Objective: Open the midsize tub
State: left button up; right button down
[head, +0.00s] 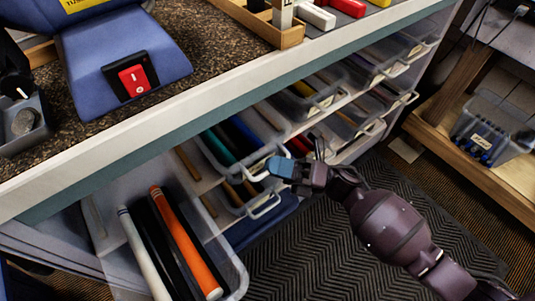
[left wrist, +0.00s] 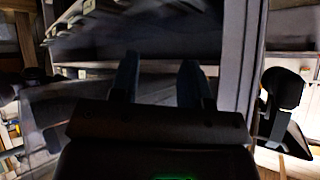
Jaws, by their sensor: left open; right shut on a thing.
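Clear tubs with white loop handles sit in the cabinet below the counter. The tub I take as the midsize tub (head: 262,134) holds teal and blue grips and is in the middle column; no size label is readable. My right gripper (head: 279,168), with blue fingertips, is shut at this tub's front handle. The fingers hide part of the handle. My left gripper (left wrist: 158,80) is open in the left wrist view, with nothing seen between its fingers. It is not visible in the head view.
A large tub (head: 235,279) with white, black and orange grips sticks out at lower left. Another handled tub (head: 235,195) is just below the gripper. More tubs line the cabinet at right. The dark floor mat (head: 310,255) is clear. A wooden shelf holds a clear bin (head: 492,128).

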pick_arm(q)
jog(key=shift+s+a+n+g+p, duration=0.4)
jog(key=shift+s+p, duration=0.3)
jog(key=shift+p, duration=0.55)
pick_arm(e)
jog(key=s+d, duration=1.1)
jog(key=s, duration=0.4)
pick_arm(q)
jog(key=shift+w, duration=0.15)
jog(key=shift+w+d+r, duration=0.15)
jog(key=shift+w+r, duration=0.1)
jog(key=shift+w, duration=0.05)
pick_arm(e)
jog(key=c, duration=1.2)
grip_release()
pick_arm(q)
jog(key=shift+w+f+t+b, duration=0.1)
jog(key=shift+w+t+b, duration=0.05)
jog(key=shift+t+b, duration=0.2)
pick_arm(e)
jog(key=v, duration=1)
jog(key=shift+s+d+f, duration=0.1)
jog(key=shift+d+f, duration=0.05)
jog(key=shift+d, duration=0.2)
